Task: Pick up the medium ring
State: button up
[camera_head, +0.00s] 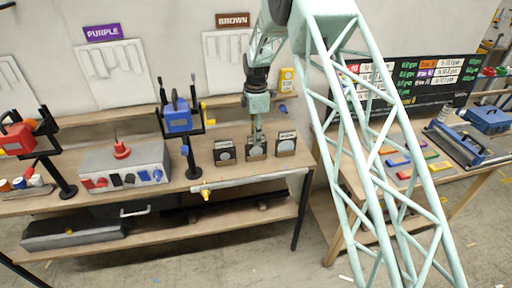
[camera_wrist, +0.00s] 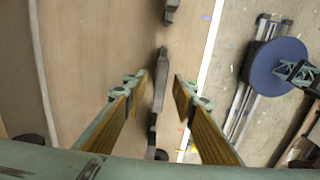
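Three small grey upright holders stand in a row on the wooden workbench (camera_head: 120,197), each with a pale round shape on its front. They are a left holder (camera_head: 224,153), a middle holder (camera_head: 256,151) and a right holder (camera_head: 286,144). Their labels are too small to read, so I cannot tell which has the medium ring. My gripper (camera_head: 257,132) points down over the middle holder. In the wrist view, my gripper (camera_wrist: 155,88) is open, its two fingers apart on either side of a thin grey upright piece (camera_wrist: 161,72). I see a gap on both sides.
A blue box on a black stand (camera_head: 178,115) is left of the holders. A grey control box with a red button (camera_head: 122,165) stands further left. At right, another table holds coloured blocks (camera_head: 398,159) and a blue toolbox (camera_head: 488,119).

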jog(key=shift+f, duration=0.1)
dwell(0.5)
grip_shut()
